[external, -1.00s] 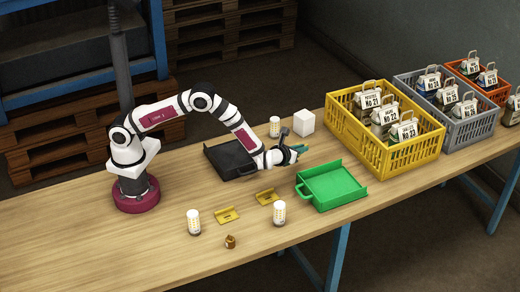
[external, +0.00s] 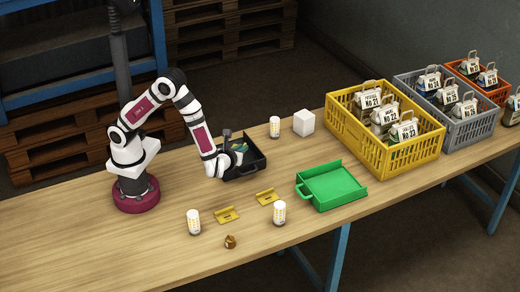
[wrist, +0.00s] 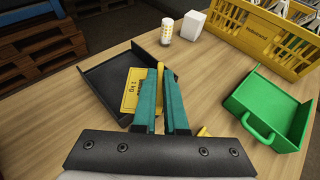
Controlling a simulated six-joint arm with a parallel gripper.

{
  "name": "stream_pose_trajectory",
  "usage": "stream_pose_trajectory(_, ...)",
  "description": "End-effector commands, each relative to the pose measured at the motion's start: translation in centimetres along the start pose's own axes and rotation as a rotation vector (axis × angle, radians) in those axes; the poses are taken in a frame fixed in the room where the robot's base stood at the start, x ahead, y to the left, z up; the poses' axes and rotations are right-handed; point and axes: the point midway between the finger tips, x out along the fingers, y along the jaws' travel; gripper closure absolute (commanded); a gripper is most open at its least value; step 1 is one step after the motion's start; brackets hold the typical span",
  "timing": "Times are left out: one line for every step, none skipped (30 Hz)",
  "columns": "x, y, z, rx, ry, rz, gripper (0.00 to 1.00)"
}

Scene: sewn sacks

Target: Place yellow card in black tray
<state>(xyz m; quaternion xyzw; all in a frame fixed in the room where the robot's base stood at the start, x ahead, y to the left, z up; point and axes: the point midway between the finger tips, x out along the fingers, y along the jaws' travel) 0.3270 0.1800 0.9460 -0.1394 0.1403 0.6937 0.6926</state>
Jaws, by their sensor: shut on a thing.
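My gripper (external: 238,150) has teal fingers, which also show in the wrist view (wrist: 164,95). It is shut on the raised edge of a yellow card (wrist: 131,92) with dark print reading "1 kg". The card's flat plate sticks out left of the fingers, over the black tray (wrist: 100,78). I cannot tell whether the card touches the tray floor. In the external view the tray (external: 257,163) is partly hidden by my gripper. Two more yellow cards, one left (external: 226,215) and one right (external: 267,196), lie on the table in front of the tray.
A green tray (external: 331,186) lies to the right. White-labelled bottles (external: 194,222) (external: 279,213) (external: 275,127), a small brown item (external: 231,241) and a white block (external: 304,122) stand around. Yellow (external: 370,150), grey (external: 465,125) and orange crates hold sacks at right. Front-left table is clear.

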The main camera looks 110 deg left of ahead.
Motion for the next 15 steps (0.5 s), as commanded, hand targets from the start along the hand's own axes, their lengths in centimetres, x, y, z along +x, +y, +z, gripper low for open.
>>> stream_pose_trajectory(1.8, 0.4, -0.3, 0.001, 0.001, 0.009, 1.00)
stream_pose_trajectory(2.8, 0.4, -0.4, 0.002, 0.001, 0.008, 1.00)
stream_pose_trajectory(4.0, 0.5, -0.6, 0.001, 0.001, 0.007, 1.00)
stream_pose_trajectory(4.8, 0.6, -0.7, 0.002, 0.001, 0.006, 1.00)
stream_pose_trajectory(5.4, 0.6, -0.8, 0.001, 0.001, 0.005, 1.00)
stream_pose_trajectory(6.1, 0.6, -0.9, 0.000, 0.001, 0.003, 1.00)
stream_pose_trajectory(6.5, 0.6, -1.0, -0.001, 0.002, 0.003, 1.00)
stream_pose_trajectory(6.8, 0.6, -1.1, 0.000, 0.002, 0.001, 1.00)
stream_pose_trajectory(7.2, 0.6, -1.6, 0.002, 0.002, 0.001, 1.00)
stream_pose_trajectory(7.5, 0.6, -2.1, 0.003, 0.002, 0.001, 1.00)
stream_pose_trajectory(7.8, 0.6, -2.8, 0.005, 0.002, 0.001, 1.00)
stream_pose_trajectory(8.1, 0.6, -3.5, 0.004, 0.002, 0.000, 1.00)
stream_pose_trajectory(8.3, 0.6, -4.0, 0.004, 0.002, 0.000, 1.00)
stream_pose_trajectory(8.5, 0.6, -4.4, 0.002, 0.002, 0.000, 1.00)
stream_pose_trajectory(8.6, 0.6, -4.7, 0.002, 0.002, 0.000, 1.00)
